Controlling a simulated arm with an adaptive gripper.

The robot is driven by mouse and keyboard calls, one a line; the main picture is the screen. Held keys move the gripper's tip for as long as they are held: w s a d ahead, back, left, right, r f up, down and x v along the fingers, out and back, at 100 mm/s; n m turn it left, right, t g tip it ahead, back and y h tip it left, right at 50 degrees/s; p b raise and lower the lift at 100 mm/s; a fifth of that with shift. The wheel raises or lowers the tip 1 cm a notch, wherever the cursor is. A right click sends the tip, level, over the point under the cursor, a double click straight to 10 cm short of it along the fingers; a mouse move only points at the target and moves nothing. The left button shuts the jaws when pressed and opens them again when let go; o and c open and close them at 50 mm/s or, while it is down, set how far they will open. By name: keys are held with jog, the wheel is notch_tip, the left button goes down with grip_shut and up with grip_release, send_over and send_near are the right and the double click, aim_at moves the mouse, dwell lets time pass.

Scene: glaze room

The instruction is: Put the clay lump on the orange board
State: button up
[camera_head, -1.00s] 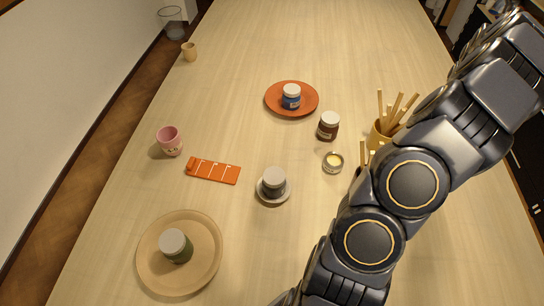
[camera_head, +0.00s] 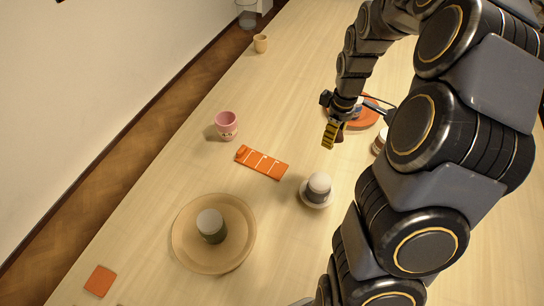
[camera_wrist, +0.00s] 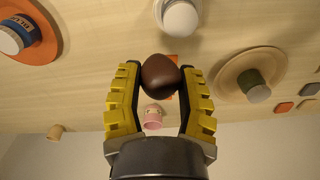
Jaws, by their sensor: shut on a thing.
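My gripper (camera_wrist: 159,82) is shut on the brown clay lump (camera_wrist: 160,74), which sits between the yellow fingertips. In the head view my gripper (camera_head: 334,135) is above the table, just left of and in front of a round orange board (camera_head: 367,118); the lump is mostly hidden there. The round orange board also shows at the upper left of the wrist view (camera_wrist: 46,38), with a blue-labelled jar on it. A flat orange rectangle with white lines (camera_head: 262,163) lies on the table left of my gripper, partly behind the lump in the wrist view.
A pink cup (camera_head: 227,124) stands left of the orange rectangle. A tan round plate (camera_head: 185,251) holds a green jar (camera_head: 211,224). An orange tile (camera_head: 100,281) lies at lower left. My arm hides the right side.

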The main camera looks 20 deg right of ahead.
jog(key=a+n, duration=0.7)
jog(key=a, duration=0.8)
send_over(261, 162)
notch_tip(261, 162, down, 16)
jog(key=shift+r, duration=0.2)
jog(key=shift+f, duration=1.45)
jog(key=shift+f, duration=0.15)
jog(key=o, duration=1)
